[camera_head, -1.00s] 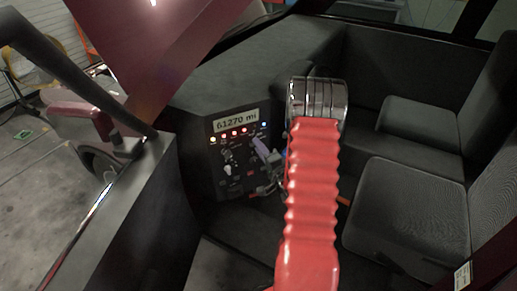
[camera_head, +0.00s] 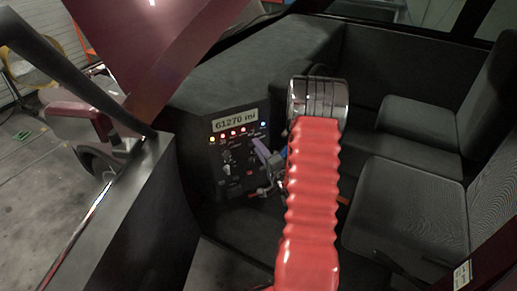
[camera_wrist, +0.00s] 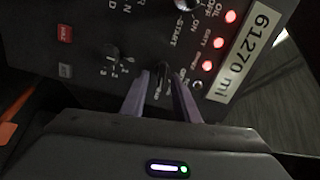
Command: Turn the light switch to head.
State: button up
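The light switch is a small black knob (camera_wrist: 162,72) on the dark dash panel (camera_wrist: 190,45), with tiny labels beside it that are too small to read surely. My gripper (camera_wrist: 160,78) has its two grey-purple fingers on either side of this knob in the wrist view. The fingers are apart, with small gaps seeming to show beside the knob; firm contact is not visible. In the head view my gripper (camera_head: 258,148) is at the right side of the panel, partly behind my red arm, and the knob is hidden there.
The panel has a 61270 mi display (camera_head: 235,121), lit indicator lamps, another rotary knob (camera_wrist: 112,56), a key switch (camera_wrist: 187,4) and a red button (camera_wrist: 65,34). Seats (camera_head: 410,215) are at the right. The door (camera_head: 120,215) stands at the left.

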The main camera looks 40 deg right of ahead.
jog(key=v, duration=1.3)
jog(key=shift+f, duration=0.1)
jog(key=s+d+f+n+g, duration=0.1)
jog(key=s+f+n+g, duration=0.5)
jog(key=f+g, duration=0.6)
jog(key=s+a+r+n+y, duration=0.2)
jog(key=a+r+n, duration=0.4)
jog(key=a+r, duration=1)
jog(key=s+a+r+n+y, duration=0.2)
jog(key=a+r+n, duration=0.5)
jog(key=a+r, duration=1)
jog(key=a, duration=0.3)
jog(key=shift+s+r+y, duration=0.25)
jog(key=shift+s+y, duration=0.05)
